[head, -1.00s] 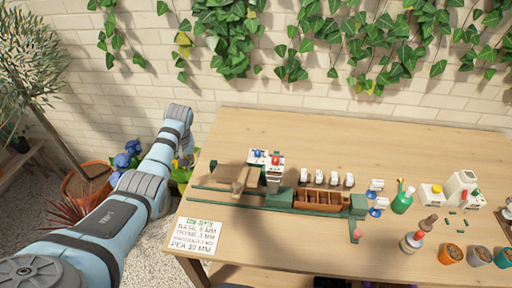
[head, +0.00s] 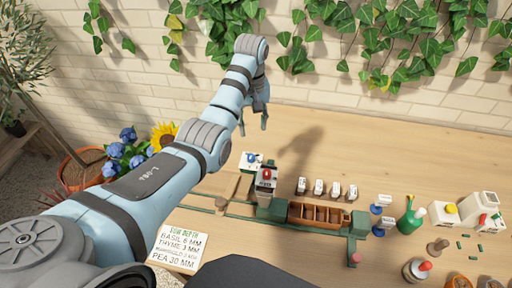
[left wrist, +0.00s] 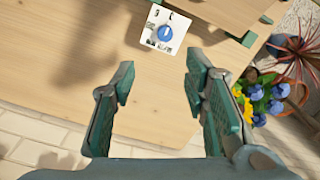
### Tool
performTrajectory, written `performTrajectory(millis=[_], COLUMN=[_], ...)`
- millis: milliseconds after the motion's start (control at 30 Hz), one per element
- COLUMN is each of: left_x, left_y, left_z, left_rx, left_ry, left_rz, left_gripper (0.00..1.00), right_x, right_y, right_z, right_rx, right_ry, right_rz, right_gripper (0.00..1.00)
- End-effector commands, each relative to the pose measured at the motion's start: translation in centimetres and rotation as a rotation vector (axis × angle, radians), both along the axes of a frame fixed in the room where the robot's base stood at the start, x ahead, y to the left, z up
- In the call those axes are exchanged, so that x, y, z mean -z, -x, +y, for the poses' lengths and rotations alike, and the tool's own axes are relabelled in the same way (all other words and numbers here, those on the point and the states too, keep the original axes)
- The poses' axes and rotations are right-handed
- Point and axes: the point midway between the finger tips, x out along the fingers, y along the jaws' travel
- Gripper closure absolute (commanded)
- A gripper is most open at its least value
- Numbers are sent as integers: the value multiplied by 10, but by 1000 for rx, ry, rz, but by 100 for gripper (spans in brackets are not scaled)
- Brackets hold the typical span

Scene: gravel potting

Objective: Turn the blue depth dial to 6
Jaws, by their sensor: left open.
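The blue depth dial (head: 251,158) is a round knob on a small white panel (head: 244,166) at the back left of the bench. In the left wrist view the dial (left wrist: 166,33) sits on its white panel (left wrist: 151,40), beyond the fingertips; the markings are too small to read. My left gripper (head: 254,122) hangs above and behind the panel, apart from it. In the left wrist view its two green-padded fingers (left wrist: 160,73) are spread with nothing between them. My right gripper is out of view.
A unit with a red knob (head: 267,174) stands right beside the dial panel. A brown compartment tray (head: 320,226) and green rails lie in front. A seed depth card (head: 180,241) lists basil at 6 mm. The bench behind is clear.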

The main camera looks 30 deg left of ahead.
Motion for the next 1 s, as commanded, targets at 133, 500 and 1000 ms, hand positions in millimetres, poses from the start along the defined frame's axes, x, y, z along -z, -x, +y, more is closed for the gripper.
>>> performTrajectory(millis=[133,500,1000], left_x=[42,128,131], left_y=[1,1,1], left_z=[1,1,1], left_rx=[-2,0,-1], left_ry=[0,-1,-1], left_rz=[8,4,3], left_gripper=[59,59,91], right_x=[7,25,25], right_y=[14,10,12], right_z=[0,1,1], right_rx=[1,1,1], right_ry=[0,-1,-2], right_rz=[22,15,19], right_gripper=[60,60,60])
